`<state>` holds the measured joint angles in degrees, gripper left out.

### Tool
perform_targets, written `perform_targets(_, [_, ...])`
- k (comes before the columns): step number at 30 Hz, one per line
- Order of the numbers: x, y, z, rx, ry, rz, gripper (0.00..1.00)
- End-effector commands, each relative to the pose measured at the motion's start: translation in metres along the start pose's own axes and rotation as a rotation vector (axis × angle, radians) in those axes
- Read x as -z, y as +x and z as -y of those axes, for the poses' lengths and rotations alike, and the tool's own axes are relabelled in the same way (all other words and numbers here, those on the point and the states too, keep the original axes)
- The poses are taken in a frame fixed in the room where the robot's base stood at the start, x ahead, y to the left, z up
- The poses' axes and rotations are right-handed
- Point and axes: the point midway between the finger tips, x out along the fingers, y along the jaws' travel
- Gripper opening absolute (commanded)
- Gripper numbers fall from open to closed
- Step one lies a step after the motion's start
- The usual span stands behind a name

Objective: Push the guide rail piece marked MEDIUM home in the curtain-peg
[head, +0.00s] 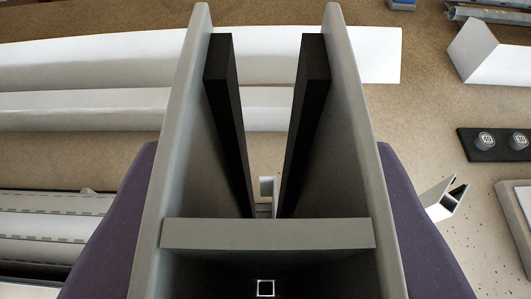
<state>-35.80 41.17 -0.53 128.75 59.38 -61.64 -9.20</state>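My gripper (265,140) fills the middle of the head view, with two tall grey fingers and black inner pads. The pads stand apart, so it is open. No MEDIUM marking is readable, and I cannot identify the guide rail piece or the curtain-peg with certainty.
Long white slats (80,60) lie across the brown surface at the back left. Grey profiles (50,225) lie at lower left. At right are a hollow cut profile (447,198), a black block (490,154) with numbered round pegs, and a white piece (490,55). Brown surface between them is clear.

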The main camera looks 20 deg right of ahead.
Motion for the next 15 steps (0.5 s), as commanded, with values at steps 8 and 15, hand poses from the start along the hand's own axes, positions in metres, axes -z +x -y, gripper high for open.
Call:
perform_targets(8, [-0.007, 0.003, 0.0, 0.0, 0.0, -0.001, 0.0])
perform_targets(15, [-0.013, 0.005, 0.0, 0.0, 0.0, 0.0, 0.0])
